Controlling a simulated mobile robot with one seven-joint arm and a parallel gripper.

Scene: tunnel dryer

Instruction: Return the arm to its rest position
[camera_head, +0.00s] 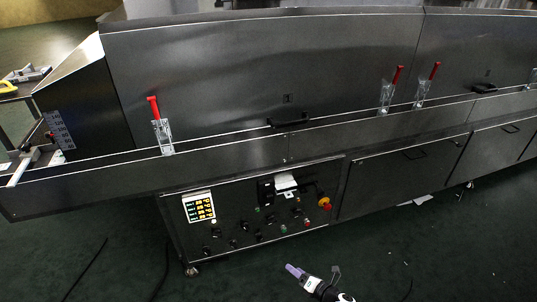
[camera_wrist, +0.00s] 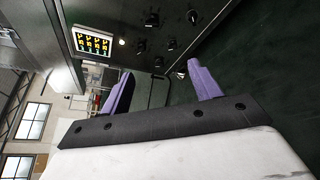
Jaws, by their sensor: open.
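My gripper (camera_head: 291,270) shows at the bottom middle of the head view, low in front of the dryer's control panel and apart from it. In the wrist view its two purple fingers (camera_wrist: 160,88) stand wide apart with nothing between them. The tunnel dryer (camera_head: 230,70) is a long dark metal machine across the head view. Its control panel (camera_head: 240,236) has a lit yellow display (camera_head: 199,207), several knobs and a red emergency button (camera_head: 327,206). The display also shows in the wrist view (camera_wrist: 93,42), turned on its side.
Red-handled clamps (camera_head: 155,125) line the dryer's front, with a black handle (camera_head: 290,122) between them. A side table with a yellow tool (camera_head: 8,87) stands at far left. Dark cables (camera_head: 85,270) lie on the green floor. The floor at lower right (camera_head: 460,250) is mostly clear, with small scraps.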

